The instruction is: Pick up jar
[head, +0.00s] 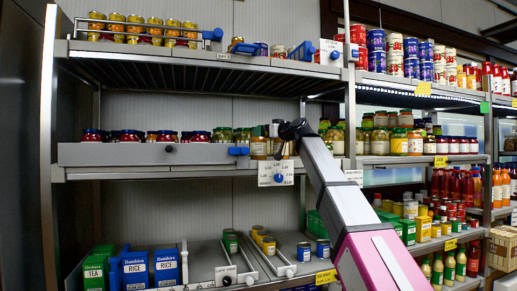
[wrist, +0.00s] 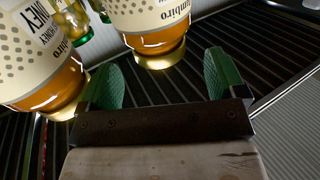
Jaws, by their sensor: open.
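In the wrist view my gripper (wrist: 163,80) is open, with its two green-padded fingers apart and nothing visible held between them. A honey jar (wrist: 150,38) with a cream label stands just beyond the fingertips, near the gap between them; I cannot tell whether they touch. A second honey jar (wrist: 38,62) is close at the left, beside the left finger. In the head view, jars with pale labels (head: 259,148) stand on the middle shelf by the end of my arm. My fingers are not clear there.
The middle shelf (head: 130,154) has a raised front lip, with red-filled jars to the left. Another shelf (head: 200,52) is above. A price sign (head: 277,173) hangs below the arm's end. Small green-capped jars (wrist: 82,34) stand behind.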

